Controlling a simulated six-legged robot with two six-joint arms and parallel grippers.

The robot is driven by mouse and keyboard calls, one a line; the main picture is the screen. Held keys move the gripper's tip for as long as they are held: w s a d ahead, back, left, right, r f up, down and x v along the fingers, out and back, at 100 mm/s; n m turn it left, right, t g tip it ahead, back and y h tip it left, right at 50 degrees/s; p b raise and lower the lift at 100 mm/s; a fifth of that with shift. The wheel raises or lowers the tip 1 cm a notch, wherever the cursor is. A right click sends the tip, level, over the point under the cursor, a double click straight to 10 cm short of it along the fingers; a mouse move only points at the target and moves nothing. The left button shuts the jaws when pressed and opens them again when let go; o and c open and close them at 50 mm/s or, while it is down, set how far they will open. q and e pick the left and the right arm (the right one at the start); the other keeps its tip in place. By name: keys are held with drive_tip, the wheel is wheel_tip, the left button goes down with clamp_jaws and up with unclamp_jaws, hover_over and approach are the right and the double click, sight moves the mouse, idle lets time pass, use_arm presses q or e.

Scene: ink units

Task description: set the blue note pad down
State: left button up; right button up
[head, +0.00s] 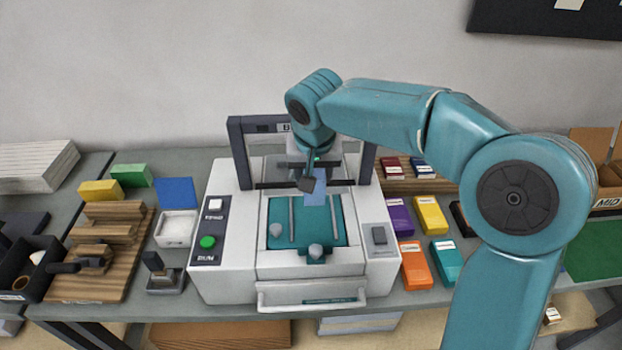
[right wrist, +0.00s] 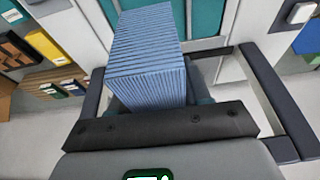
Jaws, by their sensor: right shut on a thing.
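My right gripper (head: 312,178) is above the bed of the white machine, inside its dark frame. It is shut on the blue note pad (head: 316,190), which hangs below the jaws over the teal bed (head: 335,232). In the right wrist view the pad (right wrist: 146,55) is a light blue block with fine ridges, sticking out past the dark gripper bar (right wrist: 165,125). Whether its lower edge touches the bed, I cannot tell. My left gripper is in neither view.
The machine (head: 235,275) has grey rods and knobs on its bed and a green button at left. A blue square (head: 176,192) and a white tray (head: 178,228) lie to its left. Coloured boxes (head: 414,262) stand to its right. A dark upright (head: 240,150) is close to the gripper.

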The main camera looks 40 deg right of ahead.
drive_tip(key=shift+w+d+p, duration=0.15)
drive_tip(key=shift+w+d, duration=0.15)
drive_tip(key=shift+w, duration=0.25)
drive_tip(key=shift+w+d+p, duration=0.15)
drive_tip(key=shift+w+d, duration=0.15)
drive_tip(key=shift+w, duration=0.25)
drive_tip(key=shift+x, duration=1.05)
drive_tip(key=shift+s+a+f, duration=0.2)
drive_tip(key=shift+s+f, duration=0.05)
drive_tip(key=shift+s, duration=0.05)
drive_tip(key=x, duration=0.4)
drive_tip(key=shift+s+a+f, duration=0.25)
drive_tip(key=shift+s+f, duration=0.1)
drive_tip(key=shift+f, duration=0.1)
drive_tip(key=shift+s+a+r, duration=0.1)
drive_tip(key=shift+s, duration=0.15)
drive_tip(key=o, duration=0.9)
drive_tip(key=shift+w, duration=0.2)
drive_tip(key=shift+c, duration=0.2)
drive_tip(key=shift+s, duration=0.1)
